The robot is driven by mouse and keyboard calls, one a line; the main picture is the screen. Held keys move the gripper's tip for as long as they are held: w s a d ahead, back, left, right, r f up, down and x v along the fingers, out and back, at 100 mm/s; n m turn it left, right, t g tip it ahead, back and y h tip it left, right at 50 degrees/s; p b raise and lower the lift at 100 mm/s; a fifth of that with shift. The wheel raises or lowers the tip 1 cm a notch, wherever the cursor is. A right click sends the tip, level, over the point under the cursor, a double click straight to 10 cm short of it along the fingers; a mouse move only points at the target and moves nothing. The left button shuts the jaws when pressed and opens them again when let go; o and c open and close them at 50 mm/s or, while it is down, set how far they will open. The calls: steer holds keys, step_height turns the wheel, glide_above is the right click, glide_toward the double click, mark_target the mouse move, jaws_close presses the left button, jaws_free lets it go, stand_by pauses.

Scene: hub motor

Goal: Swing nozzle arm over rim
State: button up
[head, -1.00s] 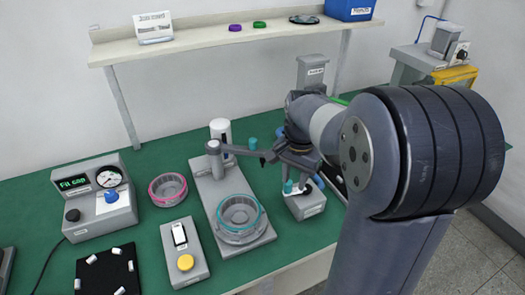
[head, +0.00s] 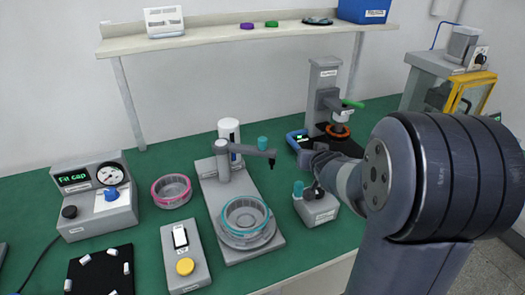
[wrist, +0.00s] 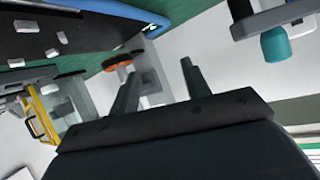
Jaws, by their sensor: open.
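The grey nozzle arm (head: 245,150) reaches to the right from its post (head: 222,160) at the back of the grey stand. Its dark nozzle end (head: 271,158) hangs clear of the round cup, and a teal knob (head: 262,143) stands near that end. The teal knob also shows at upper right in the wrist view (wrist: 276,45). The cup with the teal rim (head: 245,213) sits at the front of the stand; the nozzle is behind and right of it. My gripper (wrist: 162,70) is open and empty, right of the nozzle arm and apart from it.
A press with an orange ring (head: 338,130) is behind. A pink-rimmed dish (head: 171,190), a gauge box (head: 95,200) and a yellow-button box (head: 184,250) lie left. A shelf (head: 225,35) runs along the wall.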

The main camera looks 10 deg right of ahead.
steer(key=a+n+t+y+b, duration=0.2)
steer(key=a+n+t+y, duration=0.1)
steer(key=a+n+y, duration=0.15)
steer(key=n+t+y+b, duration=0.1)
steer(key=n+y+b, duration=0.1)
steer(key=n+y, duration=0.15)
glide_toward(265, 145)
steer(key=shift+m+y, duration=0.3)
steer(key=p+x, duration=0.1)
steer(key=x, duration=1)
steer(key=shift+w+d+f, duration=0.1)
steer(key=shift+w, duration=0.15)
steer(key=shift+c, duration=0.5)
jaws_close()
